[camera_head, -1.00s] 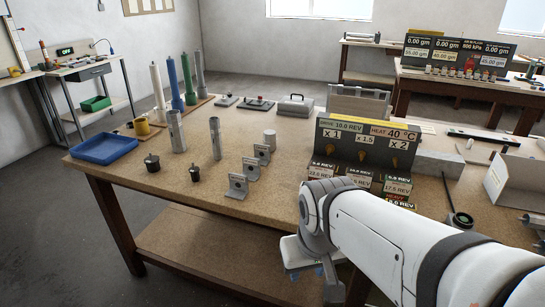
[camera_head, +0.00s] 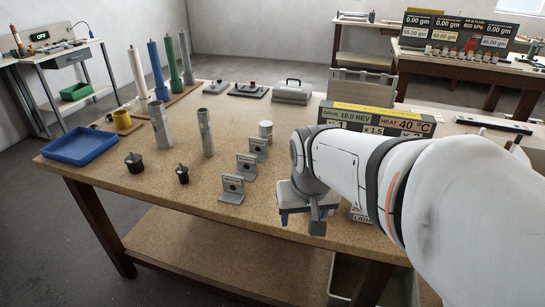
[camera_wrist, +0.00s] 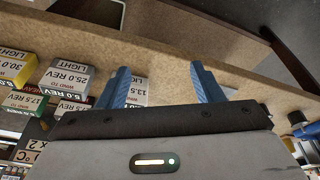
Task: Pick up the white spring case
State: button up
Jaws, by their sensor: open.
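The white spring case is likely the tall white tube (camera_head: 138,76). It stands upright at the left end of a row at the back left of the wooden bench, beside a blue tube (camera_head: 158,71), a green tube (camera_head: 173,63) and a grey tube (camera_head: 186,58). My gripper (camera_head: 303,222) is far to its right, above the bench's front edge. In the wrist view my gripper (camera_wrist: 163,88) shows two blue fingers spread apart with nothing between them. The white tube is not in the wrist view.
A blue tray (camera_head: 82,146), grey cylinders (camera_head: 160,125), black knobbed parts (camera_head: 134,163) and upright grey brackets (camera_head: 231,188) stand on the bench (camera_head: 120,188). The drive and heat panel (camera_head: 375,117) is behind my arm. Labelled blocks (camera_wrist: 68,76) lie near my gripper.

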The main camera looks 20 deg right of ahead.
jog(key=o, duration=0.7)
jog(key=w+d+f+m+b, duration=0.1)
jog(key=w+d, duration=0.2)
jog(key=w, duration=0.1)
jog(key=w+d+f+m+h+b, duration=0.1)
jog(key=w+d+m, duration=0.1)
jog(key=w+d, duration=0.1)
jog(key=w+d+f+m+b, duration=0.1)
jog(key=w+d, duration=0.2)
jog(key=w, duration=0.2)
jog(key=shift+w+d+f+m+t+h, duration=0.1)
jog(key=shift+w+d+m+t+h, duration=0.05)
jog(key=shift+d+m+t+h, duration=0.2)
jog(key=shift+o, duration=0.7)
jog(key=shift+b+x, duration=0.4)
jog(key=shift+x, duration=3.4)
